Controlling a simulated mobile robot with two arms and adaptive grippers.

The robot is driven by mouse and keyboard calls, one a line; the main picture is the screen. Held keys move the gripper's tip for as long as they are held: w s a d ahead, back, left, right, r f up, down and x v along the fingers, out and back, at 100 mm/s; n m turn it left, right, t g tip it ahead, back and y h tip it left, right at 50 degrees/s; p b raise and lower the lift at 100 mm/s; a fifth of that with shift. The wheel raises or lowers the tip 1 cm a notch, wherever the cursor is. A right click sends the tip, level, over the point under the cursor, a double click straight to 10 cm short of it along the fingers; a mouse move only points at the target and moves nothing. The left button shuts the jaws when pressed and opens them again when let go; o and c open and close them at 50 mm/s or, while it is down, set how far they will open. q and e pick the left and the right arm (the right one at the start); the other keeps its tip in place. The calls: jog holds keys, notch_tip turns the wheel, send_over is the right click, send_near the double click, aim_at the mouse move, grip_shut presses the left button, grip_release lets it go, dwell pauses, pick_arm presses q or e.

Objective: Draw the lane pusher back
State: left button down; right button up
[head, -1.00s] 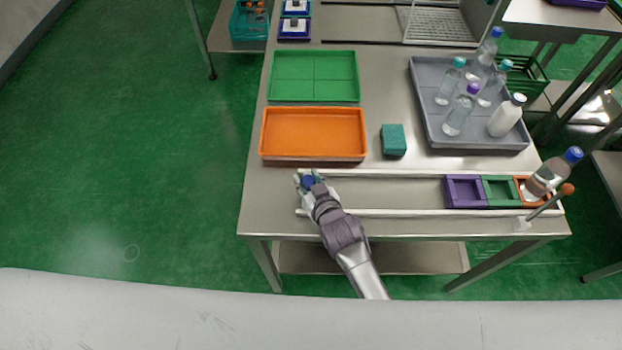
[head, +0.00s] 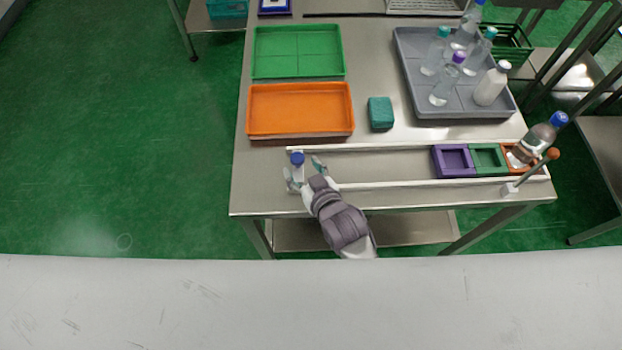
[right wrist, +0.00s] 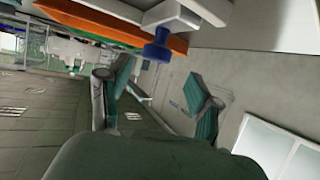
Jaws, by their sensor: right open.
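The lane pusher's blue knob (head: 297,159) stands at the left end of the white-railed lane (head: 390,148) near the table's front. In the right wrist view the blue knob (right wrist: 157,46) sits on a white part, beyond the fingertips. My right gripper (head: 304,173) is open at the lane's left end, its fingers spread just in front of the knob. In the right wrist view the two green-padded fingers (right wrist: 163,88) are apart with nothing between them. My left gripper is not in view.
Purple (head: 453,161), green (head: 489,158) and orange (head: 513,158) holders sit at the lane's right end; a blue-capped bottle (head: 532,143) leans over the orange one. Beside it stands an orange-tipped lever (head: 531,173). Behind the lane are an orange tray (head: 300,132) and a teal block (head: 380,113).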

jog(key=v, duration=0.6)
jog(key=shift+s, duration=0.15)
